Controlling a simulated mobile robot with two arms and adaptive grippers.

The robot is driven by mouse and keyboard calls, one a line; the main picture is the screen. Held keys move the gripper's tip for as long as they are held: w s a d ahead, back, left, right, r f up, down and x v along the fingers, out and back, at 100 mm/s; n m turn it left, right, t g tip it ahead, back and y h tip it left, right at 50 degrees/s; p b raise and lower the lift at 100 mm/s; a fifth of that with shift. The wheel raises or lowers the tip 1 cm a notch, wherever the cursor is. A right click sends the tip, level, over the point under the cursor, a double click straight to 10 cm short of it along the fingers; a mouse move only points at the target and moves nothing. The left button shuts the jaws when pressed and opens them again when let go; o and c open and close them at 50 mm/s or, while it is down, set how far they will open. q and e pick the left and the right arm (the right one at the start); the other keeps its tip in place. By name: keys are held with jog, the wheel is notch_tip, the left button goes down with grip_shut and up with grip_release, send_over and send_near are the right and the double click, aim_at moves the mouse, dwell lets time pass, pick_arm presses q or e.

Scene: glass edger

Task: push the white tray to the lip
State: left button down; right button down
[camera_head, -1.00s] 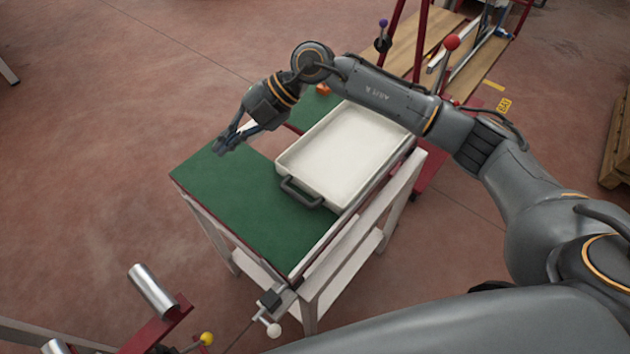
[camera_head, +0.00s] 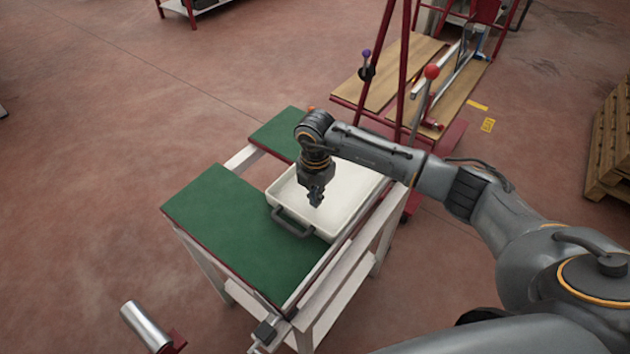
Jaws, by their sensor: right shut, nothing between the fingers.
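The white tray (camera_head: 343,212) lies on the green-topped table (camera_head: 235,230), partly across the gap between its two green panels. A dark handle (camera_head: 291,222) sticks out from the tray's near left side. My right gripper (camera_head: 317,203) points down over the near part of the tray, shut and empty. I cannot tell whether its fingertips touch the tray floor. My left gripper is not in view.
A red-framed machine with wooden boards (camera_head: 395,80) stands behind the table. A metal roller (camera_head: 146,326) is at the lower left. Wooden pallets (camera_head: 609,145) stand at the right edge. The floor left of the table is clear.

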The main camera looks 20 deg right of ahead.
aim_at(300, 217)
jog(key=shift+s+a+f, duration=0.1)
jog(key=shift+a+f, duration=0.05)
jog(key=shift+f, duration=0.65)
jog(key=shift+s+a+r+p, duration=0.1)
jog(key=shift+s+a+p, duration=0.2)
jog(key=shift+a+p, duration=0.2)
jog(key=shift+s+a+r+p, duration=0.1)
jog(key=shift+s+a+p, duration=0.25)
jog(key=shift+a, duration=0.25)
jog(key=shift+s+a+f, duration=0.1)
jog(key=shift+s+a, duration=0.15)
jog(key=shift+a, duration=0.2)
jog(key=shift+s+a+p, duration=0.2)
jog(key=shift+s+a, duration=0.1)
jog(key=shift+a, duration=0.2)
jog(key=shift+s+a+p, duration=0.15)
jog(key=shift+s+a, duration=0.1)
jog(key=shift+a, duration=0.25)
jog(key=shift+d, duration=0.1)
